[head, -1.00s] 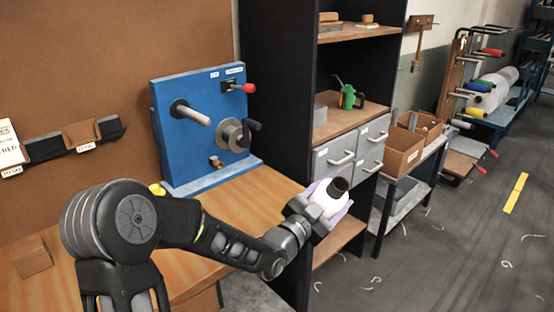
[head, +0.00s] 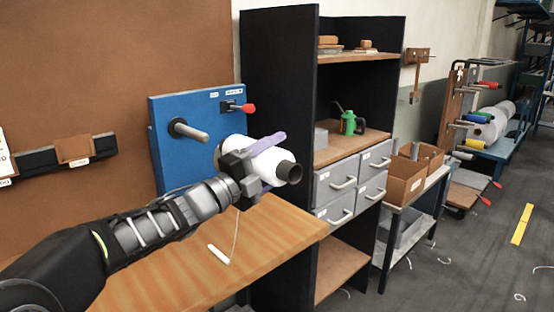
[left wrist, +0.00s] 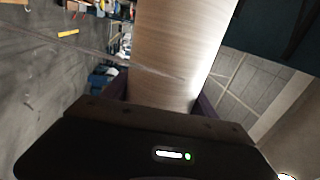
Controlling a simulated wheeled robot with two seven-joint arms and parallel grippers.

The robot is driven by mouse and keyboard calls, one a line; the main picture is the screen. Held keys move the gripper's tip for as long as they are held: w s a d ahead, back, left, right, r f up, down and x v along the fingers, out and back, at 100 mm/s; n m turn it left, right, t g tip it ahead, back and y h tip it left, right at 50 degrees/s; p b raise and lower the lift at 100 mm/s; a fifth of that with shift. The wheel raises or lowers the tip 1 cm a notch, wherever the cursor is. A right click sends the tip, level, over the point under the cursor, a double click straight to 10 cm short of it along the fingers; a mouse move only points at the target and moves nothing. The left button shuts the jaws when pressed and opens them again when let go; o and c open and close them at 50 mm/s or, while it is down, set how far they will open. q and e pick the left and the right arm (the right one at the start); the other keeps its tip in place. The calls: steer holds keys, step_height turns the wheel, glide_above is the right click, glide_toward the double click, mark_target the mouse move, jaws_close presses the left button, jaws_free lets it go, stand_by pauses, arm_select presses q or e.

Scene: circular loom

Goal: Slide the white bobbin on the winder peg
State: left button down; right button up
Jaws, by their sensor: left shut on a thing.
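My left gripper (head: 250,173) is shut on the white bobbin (head: 273,164) and holds it in the air in front of the blue winder board (head: 170,150). The bobbin has a dark core end that faces right and towards the camera. Purple finger pads show at its side. In the left wrist view, the bobbin (left wrist: 178,50) fills the upper middle between the fingers. The winder peg (head: 190,131) is a grey rod sticking out of the board. It is bare, and the bobbin is apart from it, to its right and nearer. The bobbin and gripper hide the winder's crank. My right gripper is not in view.
The wooden bench (head: 200,270) lies below, with a small white stick (head: 218,254) and a thread on it. A dark shelf unit with grey drawers (head: 336,187) stands close to the right of the bobbin. A red-knobbed lever (head: 246,108) juts from the board's upper right.

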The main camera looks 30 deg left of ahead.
arm_select(q)
steer(key=shift+a+r, duration=0.1)
steer(key=shift+w+a+p, duration=0.3)
steer(key=shift+a+p, duration=0.35)
steer(key=shift+a, duration=0.35)
steer(key=shift+w+a+p, duration=0.35)
steer(key=shift+a+p, duration=0.35)
steer(key=shift+a, duration=0.3)
steer(key=shift+w+a+p, duration=0.3)
steer(key=shift+a+p, duration=0.35)
steer(key=shift+a, duration=0.5)
steer(key=shift+s+f+b, duration=0.15)
steer(key=shift+f+b, duration=0.05)
steer(key=shift+b, duration=0.25)
steer(key=shift+a, duration=0.2)
steer(key=shift+w+a, duration=0.25)
steer(key=shift+a, duration=0.55)
steer(key=shift+w+a, duration=0.1)
steer(key=shift+a, duration=0.1)
